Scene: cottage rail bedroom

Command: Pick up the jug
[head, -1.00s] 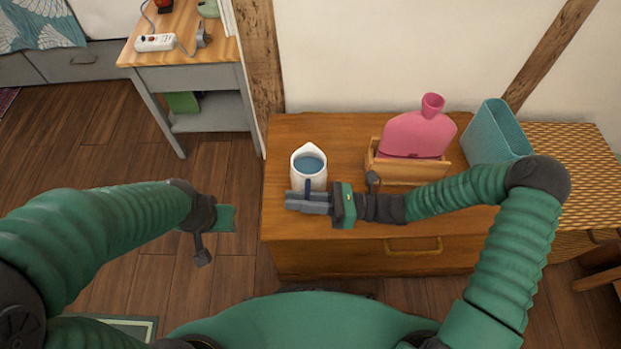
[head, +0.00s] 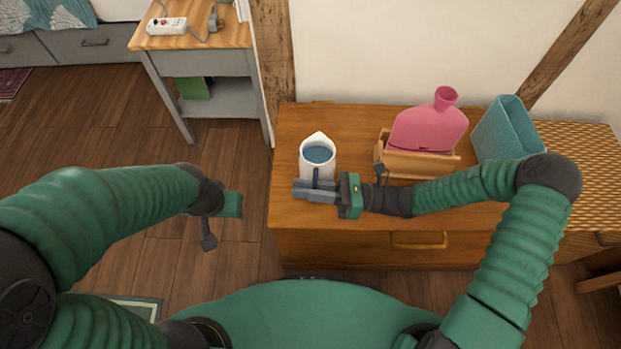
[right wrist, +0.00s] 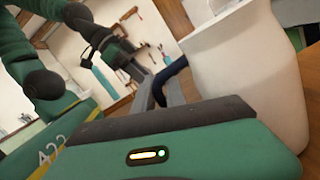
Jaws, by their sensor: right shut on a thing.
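The white jug (head: 318,170) with a blue-grey inside stands upright at the left part of the wooden chest top. Its dark blue handle (head: 315,178) faces me. My right gripper (head: 316,190) comes in from the right and is shut on this handle. The right wrist view shows the jug's white side (right wrist: 245,70) close beside the fingers, with the handle (right wrist: 172,75) between them. The jug's base is partly hidden, so I cannot tell whether it touches the chest top. My left gripper (head: 230,204) hangs over the floor, left of the chest; its fingers do not show clearly.
On the chest (head: 290,205), a pink hot-water bottle (head: 430,127) sits in a wooden holder (head: 420,163) right of the jug. A teal bin (head: 507,130) stands further right. A side table (head: 205,62) with a power strip (head: 167,25) is at the back left.

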